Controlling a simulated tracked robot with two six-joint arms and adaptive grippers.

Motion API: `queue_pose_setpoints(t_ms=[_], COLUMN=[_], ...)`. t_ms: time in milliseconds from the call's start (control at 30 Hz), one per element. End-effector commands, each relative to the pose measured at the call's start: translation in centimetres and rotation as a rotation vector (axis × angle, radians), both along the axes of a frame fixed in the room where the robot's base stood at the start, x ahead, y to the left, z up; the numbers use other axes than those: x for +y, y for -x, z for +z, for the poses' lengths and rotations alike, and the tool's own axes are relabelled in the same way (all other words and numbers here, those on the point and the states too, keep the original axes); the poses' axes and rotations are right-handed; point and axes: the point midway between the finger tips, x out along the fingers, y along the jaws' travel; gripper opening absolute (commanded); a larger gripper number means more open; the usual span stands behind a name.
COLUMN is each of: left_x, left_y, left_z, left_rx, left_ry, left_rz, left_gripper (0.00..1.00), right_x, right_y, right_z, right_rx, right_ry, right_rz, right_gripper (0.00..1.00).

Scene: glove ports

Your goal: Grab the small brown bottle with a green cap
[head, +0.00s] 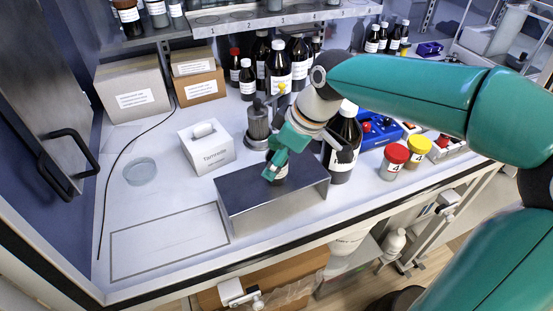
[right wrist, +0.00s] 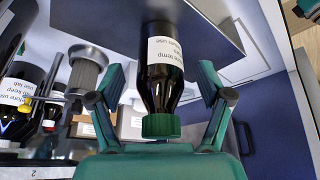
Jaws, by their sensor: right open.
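The small brown bottle (right wrist: 163,90) with a green cap (right wrist: 161,126) and a white label stands on the grey metal riser (head: 250,203). In the head view my right gripper mostly covers it; a dark part of the bottle (head: 280,177) shows beneath the fingers. My right gripper (right wrist: 160,85) is open, one finger on each side of the bottle. A gap shows between each finger and the glass in the right wrist view, and the cap points toward the palm. My left gripper is not in view.
A large brown bottle (head: 344,146) with a white cap stands right of the riser, close to my gripper. Red-lidded (head: 395,155) and yellow-lidded jars are right. The front-left table is clear.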

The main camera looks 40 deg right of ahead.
Motion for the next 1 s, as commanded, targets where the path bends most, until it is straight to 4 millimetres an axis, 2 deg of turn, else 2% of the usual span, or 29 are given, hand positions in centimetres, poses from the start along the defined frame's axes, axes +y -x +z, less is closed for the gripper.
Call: queue_pose_setpoints(t_ms=[133,400,800,1000], left_x=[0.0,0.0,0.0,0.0], left_y=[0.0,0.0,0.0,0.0], left_z=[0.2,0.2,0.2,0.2], left_rx=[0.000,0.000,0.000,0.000], left_ry=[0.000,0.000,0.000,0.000], left_rz=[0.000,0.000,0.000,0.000], left_gripper=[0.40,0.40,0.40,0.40], right_x=[0.3,0.4,0.4,0.4], right_y=[-0.5,-0.6,-0.6,-0.7], right_z=[-1.4,-1.6,-1.6,-1.5], right_rx=[0.001,-0.002,-0.001,-0.003], right_ry=[0.001,0.001,0.000,0.000], right_rz=[0.001,0.001,0.002,0.001], right_gripper=[0.79,0.77,0.11,0.11])
